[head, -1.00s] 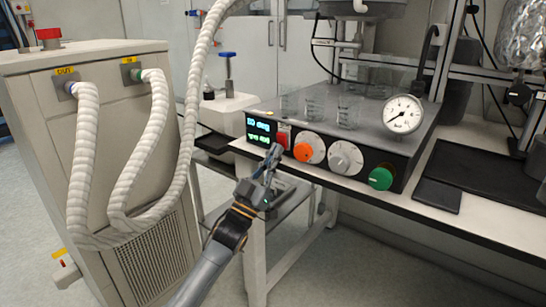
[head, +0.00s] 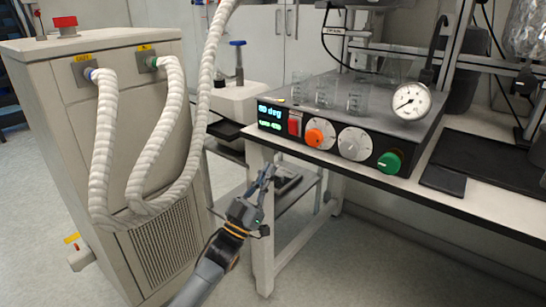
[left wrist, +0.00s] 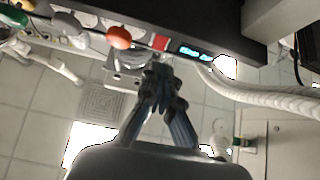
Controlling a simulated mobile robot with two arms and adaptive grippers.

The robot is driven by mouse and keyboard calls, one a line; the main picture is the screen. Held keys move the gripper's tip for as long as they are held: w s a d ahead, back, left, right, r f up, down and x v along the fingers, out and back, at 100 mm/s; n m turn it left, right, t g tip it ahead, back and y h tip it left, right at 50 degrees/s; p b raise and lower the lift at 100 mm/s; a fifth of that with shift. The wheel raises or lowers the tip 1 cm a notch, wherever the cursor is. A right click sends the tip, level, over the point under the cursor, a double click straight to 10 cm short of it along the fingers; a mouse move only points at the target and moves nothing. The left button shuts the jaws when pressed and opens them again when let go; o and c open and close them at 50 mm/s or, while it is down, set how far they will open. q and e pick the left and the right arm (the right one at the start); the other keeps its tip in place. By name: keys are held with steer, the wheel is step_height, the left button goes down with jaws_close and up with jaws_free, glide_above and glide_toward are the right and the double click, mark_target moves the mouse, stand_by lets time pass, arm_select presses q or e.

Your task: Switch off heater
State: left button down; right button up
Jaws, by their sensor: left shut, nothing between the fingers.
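The heater (head: 385,130) is a grey box with a black front panel on the bench. Its panel has a lit display (head: 270,117), a red rocker switch (head: 294,123), an orange knob (head: 314,137), a grey knob (head: 349,148) and a green knob (head: 389,163). The display glows blue and green. My left gripper (head: 266,174) is shut and empty, below and in front of the panel, apart from it. In the left wrist view, the closed fingertips (left wrist: 159,74) point toward the red switch (left wrist: 160,42) and orange knob (left wrist: 119,37). My right gripper is out of view.
Glass beakers (head: 325,92) and a pressure gauge (head: 411,101) stand on the heater's top. The bench edge (head: 460,203) juts out above my left gripper. A large cabinet (head: 120,150) with thick white hoses (head: 95,160) stands at left. Floor space between them is free.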

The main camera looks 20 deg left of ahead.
arm_select(q)
steer(key=shift+w+f+v, duration=0.1)
steer(key=shift+f+v, duration=0.05)
steer(key=shift+v, duration=0.75)
steer(key=shift+w+f+v, duration=0.1)
steer(key=shift+f+v, duration=0.05)
steer(key=shift+v, duration=0.7)
steer(key=shift+d+f, duration=0.1)
